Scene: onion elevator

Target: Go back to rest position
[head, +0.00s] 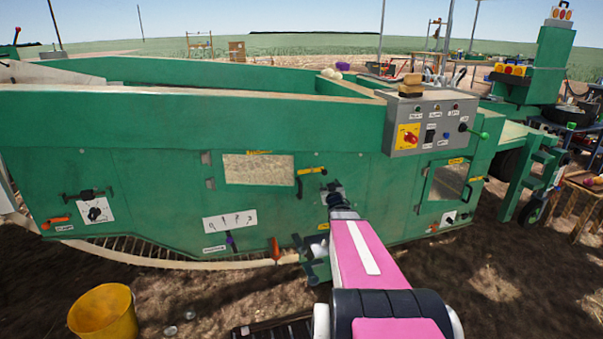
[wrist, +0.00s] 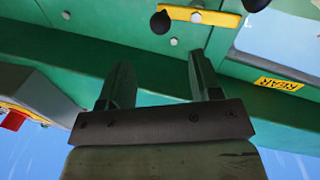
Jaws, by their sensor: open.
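My gripper (wrist: 160,75) shows in the wrist view with its two dark fingers apart and nothing between them. In the head view my pink arm reaches forward to the green machine (head: 130,135), and its dark end is in front of the side panel. The fingers are hard to make out there. In the wrist view the green machine wall (wrist: 60,50) is beyond the fingers, seen upside down. I cannot tell how far the fingertips are from it.
A yellow handle (head: 312,170) and a window (head: 258,169) are on the panel near my arm. A grey control box (head: 430,122) juts out to the right. A yellow bucket (head: 104,312) stands on the soil at lower left. Open soil lies at lower right.

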